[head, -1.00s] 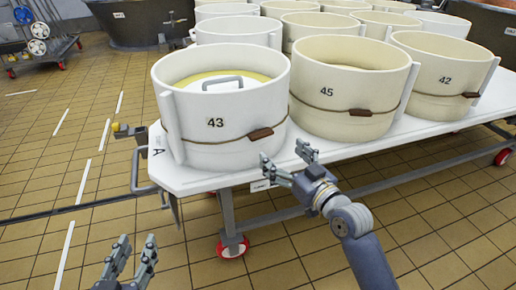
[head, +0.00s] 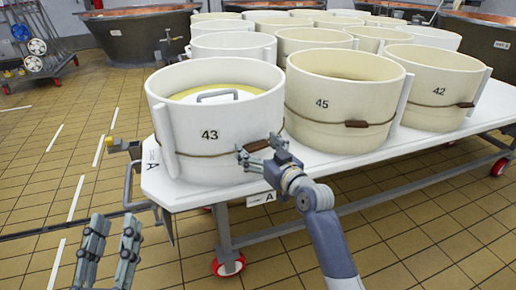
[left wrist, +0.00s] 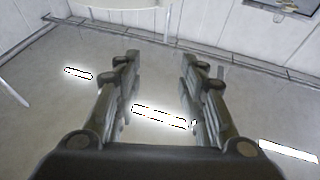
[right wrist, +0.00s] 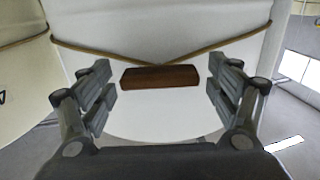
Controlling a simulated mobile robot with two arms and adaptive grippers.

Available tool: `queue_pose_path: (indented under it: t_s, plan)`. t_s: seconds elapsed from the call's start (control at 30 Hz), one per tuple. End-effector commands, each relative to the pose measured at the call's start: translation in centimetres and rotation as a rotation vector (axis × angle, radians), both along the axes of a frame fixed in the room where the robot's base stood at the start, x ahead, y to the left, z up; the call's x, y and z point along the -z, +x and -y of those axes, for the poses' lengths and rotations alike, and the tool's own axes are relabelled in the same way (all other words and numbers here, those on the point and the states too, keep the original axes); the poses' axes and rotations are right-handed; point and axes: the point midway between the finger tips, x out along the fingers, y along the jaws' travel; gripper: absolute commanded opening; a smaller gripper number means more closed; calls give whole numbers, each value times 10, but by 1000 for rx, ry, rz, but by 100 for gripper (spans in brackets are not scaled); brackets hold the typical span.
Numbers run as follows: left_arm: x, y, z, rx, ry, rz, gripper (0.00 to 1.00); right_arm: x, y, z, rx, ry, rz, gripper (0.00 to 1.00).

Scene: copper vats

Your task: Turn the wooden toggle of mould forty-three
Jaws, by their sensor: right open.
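Mould forty-three (head: 215,120) is a white round mould at the table's near left corner, with a brown cord around it. In the right wrist view the toggle (right wrist: 160,77) is a dark brown block lying level on the cord, between the open fingers and apart from both. My right gripper (head: 258,150) is open in front of the mould's wall; it also shows in the right wrist view (right wrist: 160,90). My left gripper (head: 107,240) is open and empty, low over the floor, left of the table; the left wrist view shows it too (left wrist: 158,80).
Mould 45 (head: 330,95) and mould 42 (head: 440,85) stand to the right on the white table (head: 390,160), with several moulds behind. Copper vats (head: 137,40) stand at the back.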

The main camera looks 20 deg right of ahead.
Motion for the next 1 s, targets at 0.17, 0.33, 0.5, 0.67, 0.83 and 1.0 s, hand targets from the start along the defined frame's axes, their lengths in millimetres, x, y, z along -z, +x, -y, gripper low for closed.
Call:
queue_pose_path:
  t_s: [0.17, 0.33, 0.5, 0.67, 0.83, 1.0]
  plan:
    - [0, 0, 0, 0, 0, -1, 37, 0, 0, 0, 0, 0, 0, 73]
    - [0, 0, 0, 0, 0, -1, 37, 0, 0, 0, 0, 0, 0, 38]
    - [0, 0, 0, 0, 1, -2, 37, 0, 0, 0, 0, 1, 0, 38]
    - [5, 2, 0, -1, 9, -33, 37, -1, 0, 0, 0, 12, -3, 38]
    - [29, 8, -3, -11, 43, -162, 37, -2, 0, 0, 1, 49, -12, 38]
    - [69, 9, -8, -22, 98, -367, 37, -3, 0, 1, 1, 116, -30, 38]
